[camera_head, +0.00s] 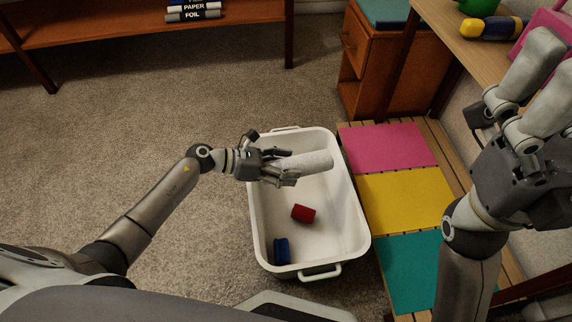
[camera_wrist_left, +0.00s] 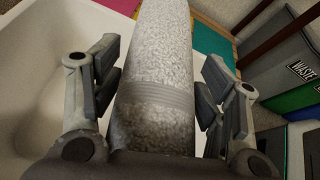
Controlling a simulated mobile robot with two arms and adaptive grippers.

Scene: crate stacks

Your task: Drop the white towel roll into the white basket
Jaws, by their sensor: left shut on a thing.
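The white towel roll (camera_head: 304,162) is in my left gripper (camera_head: 282,166), lying roughly level above the upper part of the white basket (camera_head: 260,222). In the left wrist view the pale, speckled roll (camera_wrist_left: 155,75) runs lengthwise between the fingers of the left gripper (camera_wrist_left: 155,95), with a grey band around it. The basket wall (camera_wrist_left: 45,50) shows behind it on the left. The basket stands on the carpet and holds a red item (camera_head: 303,213) and a blue item (camera_head: 282,250). My right gripper (camera_head: 530,95) is raised at the right, its finger opening unclear.
A slatted bench with pink (camera_head: 388,147), yellow (camera_head: 407,200) and teal (camera_head: 408,268) mats stands right of the basket. A wooden cabinet (camera_head: 378,60) and shelf (camera_head: 140,28) are at the back. Carpet (camera_head: 130,110) left of the basket is clear.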

